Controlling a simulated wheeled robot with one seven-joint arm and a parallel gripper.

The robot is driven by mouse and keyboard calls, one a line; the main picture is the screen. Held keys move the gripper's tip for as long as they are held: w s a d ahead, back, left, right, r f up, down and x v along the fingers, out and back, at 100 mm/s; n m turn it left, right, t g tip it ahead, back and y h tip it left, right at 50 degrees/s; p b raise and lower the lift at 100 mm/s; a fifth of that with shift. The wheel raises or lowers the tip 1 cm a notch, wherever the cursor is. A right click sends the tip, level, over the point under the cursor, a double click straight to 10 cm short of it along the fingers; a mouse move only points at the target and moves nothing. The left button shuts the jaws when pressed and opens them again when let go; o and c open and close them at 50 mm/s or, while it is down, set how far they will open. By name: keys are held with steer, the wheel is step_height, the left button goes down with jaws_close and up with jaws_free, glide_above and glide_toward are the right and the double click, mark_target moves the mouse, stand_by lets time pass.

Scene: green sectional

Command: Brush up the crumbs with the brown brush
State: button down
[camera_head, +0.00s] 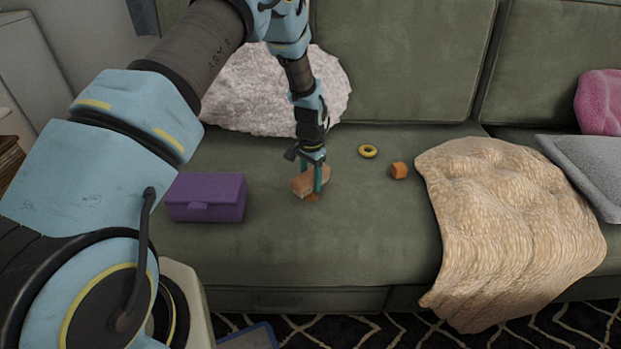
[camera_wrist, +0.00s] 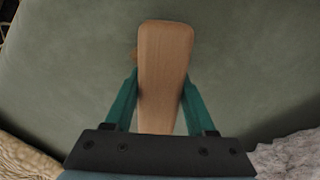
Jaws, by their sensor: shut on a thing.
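The brown brush (camera_head: 302,184) is in my gripper (camera_head: 318,180), over the seat of the green sofa. In the wrist view the brush (camera_wrist: 163,70) shows as a long, light-brown wooden back between the two teal fingers of my gripper (camera_wrist: 160,95). The gripper is shut on it. An orange-brown patch (camera_head: 313,197) shows just below the brush on the seat; I cannot tell whether it is crumbs or part of the brush. In the wrist view a small tan bit (camera_wrist: 132,59) peeks out at the brush's left edge. The brush's underside is hidden.
A purple box (camera_head: 206,197) stands left of the brush. A yellow ring (camera_head: 368,151) and an orange block (camera_head: 399,170) lie to its right. A beige blanket (camera_head: 500,215) drapes over the seat's front edge. A pale fluffy cushion (camera_head: 262,90) is behind. The front middle seat (camera_head: 350,245) is clear.

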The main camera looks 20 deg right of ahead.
mark_target(311, 189)
steer(key=shift+f+b, duration=0.55)
steer(key=shift+f, duration=0.45)
stand_by(0.5)
steer(key=shift+s, duration=0.1)
steer(key=shift+s+a+r+p, duration=0.1)
steer(key=shift+s+a+p, duration=0.25)
steer(key=shift+s, duration=0.3)
steer(key=shift+s+a+r+p, duration=0.1)
steer(key=shift+s+a+p, duration=0.2)
steer(key=shift+s, duration=0.3)
steer(key=shift+s+a, duration=0.2)
steer(key=shift+s, duration=0.2)
steer(key=shift+s+f, duration=0.1)
steer(key=shift+f, duration=0.1)
steer(key=shift+w+d+f+b, duration=0.1)
steer(key=shift+w+d+b, duration=0.15)
steer(key=shift+w, duration=0.4)
steer(key=shift+w+d+f+b, duration=0.1)
steer(key=shift+w+d+b, duration=0.15)
steer(key=shift+w, duration=0.35)
steer(key=shift+w+d+f+b, duration=0.15)
steer(key=shift+w+d, duration=0.15)
steer(key=shift+w, duration=0.35)
steer(key=shift+r, duration=0.1)
steer(key=shift+r+p, duration=2.05)
steer(key=shift+r, duration=1)
